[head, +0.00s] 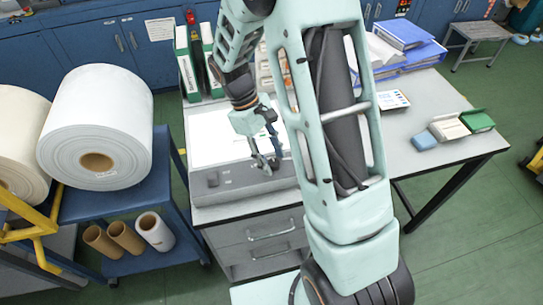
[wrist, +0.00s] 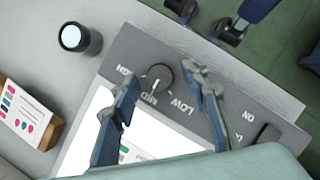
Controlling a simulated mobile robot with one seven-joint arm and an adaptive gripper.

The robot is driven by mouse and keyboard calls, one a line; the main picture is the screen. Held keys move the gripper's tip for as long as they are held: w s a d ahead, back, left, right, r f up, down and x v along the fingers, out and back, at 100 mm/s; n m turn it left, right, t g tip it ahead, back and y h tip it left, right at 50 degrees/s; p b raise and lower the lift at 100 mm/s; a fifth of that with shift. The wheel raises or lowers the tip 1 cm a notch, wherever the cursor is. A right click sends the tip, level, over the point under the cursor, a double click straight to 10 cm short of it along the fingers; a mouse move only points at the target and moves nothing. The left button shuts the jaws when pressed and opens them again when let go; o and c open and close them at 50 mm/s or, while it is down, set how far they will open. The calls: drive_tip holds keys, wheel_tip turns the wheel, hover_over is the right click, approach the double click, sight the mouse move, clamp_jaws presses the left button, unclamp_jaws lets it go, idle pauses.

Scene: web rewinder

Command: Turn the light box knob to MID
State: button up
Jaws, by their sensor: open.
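The light box (head: 237,185) is a grey box with a bright white panel (head: 215,138) on the desk. Its dark round knob (wrist: 160,77) shows in the wrist view, with HIGH, MID and LOW printed around it. The knob's white mark appears to point at MID. My gripper (wrist: 160,75) is open, one finger on each side of the knob in this view. I cannot tell whether either finger touches it. In the head view my gripper (head: 266,162) is low over the box's front strip, and the knob cannot be made out there.
A dark switch (wrist: 268,136) sits on the same strip. A black cylinder with a pale top (wrist: 75,38) and a colour card (wrist: 25,112) lie beside the box. Green and white binders (head: 186,65) stand behind it. A blue cart (head: 125,200) is at the left.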

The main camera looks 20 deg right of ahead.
drive_tip(key=v, duration=1.2)
